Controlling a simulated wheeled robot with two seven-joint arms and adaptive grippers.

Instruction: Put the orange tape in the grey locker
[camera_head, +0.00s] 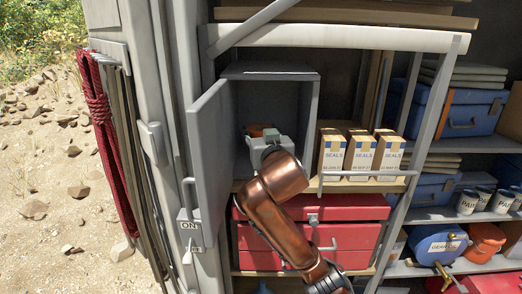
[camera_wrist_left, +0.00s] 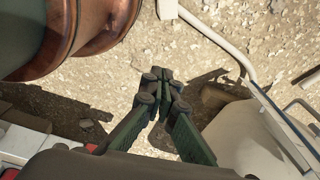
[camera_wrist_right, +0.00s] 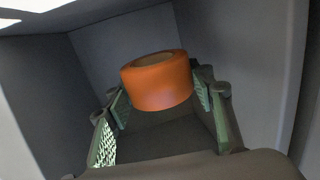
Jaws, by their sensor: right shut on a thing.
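The grey locker (camera_head: 270,71) stands on the shelf with its door (camera_head: 208,160) swung open to the left. My right gripper (camera_head: 262,137) reaches into the locker from the front. It is shut on the orange tape (camera_wrist_right: 157,85), with one finger on each side of the roll. The roll is upright, with its hole facing up, and the locker's inner walls surround it. In the head view only a small part of the orange tape (camera_head: 259,130) shows. Whether it touches the locker floor I cannot tell. My left gripper (camera_wrist_left: 163,80) is shut and empty above sandy ground.
Several boxes marked SEALS (camera_head: 360,153) stand right of the locker, behind a white rail (camera_head: 368,174). A red drawer chest (camera_head: 345,235) is below. A post (camera_head: 180,90) stands left of the open door. A pale bent tube (camera_wrist_left: 215,38) runs near my left gripper.

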